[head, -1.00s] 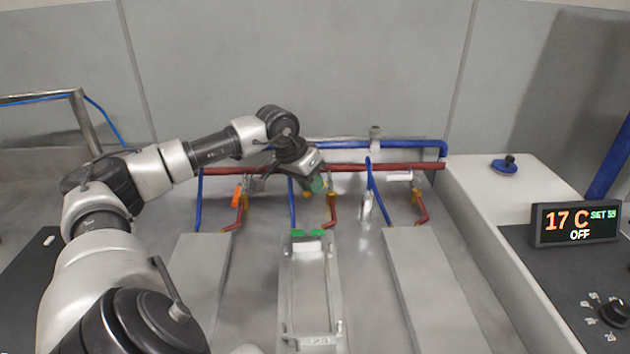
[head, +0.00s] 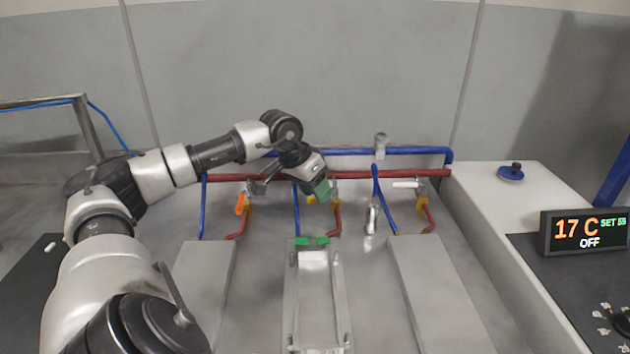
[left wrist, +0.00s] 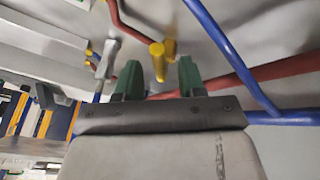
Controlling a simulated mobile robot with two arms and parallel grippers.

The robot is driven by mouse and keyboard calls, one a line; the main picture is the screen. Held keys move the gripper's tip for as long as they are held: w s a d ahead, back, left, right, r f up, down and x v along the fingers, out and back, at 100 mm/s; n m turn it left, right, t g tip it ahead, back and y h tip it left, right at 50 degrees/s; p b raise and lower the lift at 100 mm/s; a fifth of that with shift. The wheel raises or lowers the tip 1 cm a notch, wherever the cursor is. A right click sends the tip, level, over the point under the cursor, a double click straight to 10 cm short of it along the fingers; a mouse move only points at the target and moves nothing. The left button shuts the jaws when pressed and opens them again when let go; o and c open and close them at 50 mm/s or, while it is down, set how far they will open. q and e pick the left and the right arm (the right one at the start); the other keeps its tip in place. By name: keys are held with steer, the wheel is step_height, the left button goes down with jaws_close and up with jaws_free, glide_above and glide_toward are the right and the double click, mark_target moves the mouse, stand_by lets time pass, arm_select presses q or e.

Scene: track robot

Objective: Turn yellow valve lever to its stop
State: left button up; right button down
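The yellow valve lever (left wrist: 157,58) shows in the left wrist view as a rounded yellow handle in the gap between my left gripper's (left wrist: 159,80) green fingers. The fingers stand apart, one on each side of it in the picture; I cannot tell whether either touches it. In the head view a small bit of the yellow lever (head: 311,198) shows beside the green fingertips of my left gripper (head: 321,189), at the middle red pipe branch. The gripper hides most of the lever there. My right gripper is in neither view.
An orange lever (head: 241,203) is on the left branch and a white lever (head: 407,185) on the right. Blue pipes (head: 388,152) and a red pipe (head: 385,174) run along the back. A metal frame (head: 289,315) lies in front. A display (head: 586,232) reads 17 C, OFF.

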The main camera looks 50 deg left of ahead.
arm_select(q)
steer(key=b+v, duration=0.1)
steer(key=v, duration=0.9)
steer(key=shift+s+r, duration=0.25)
steer(key=shift+r, duration=0.1)
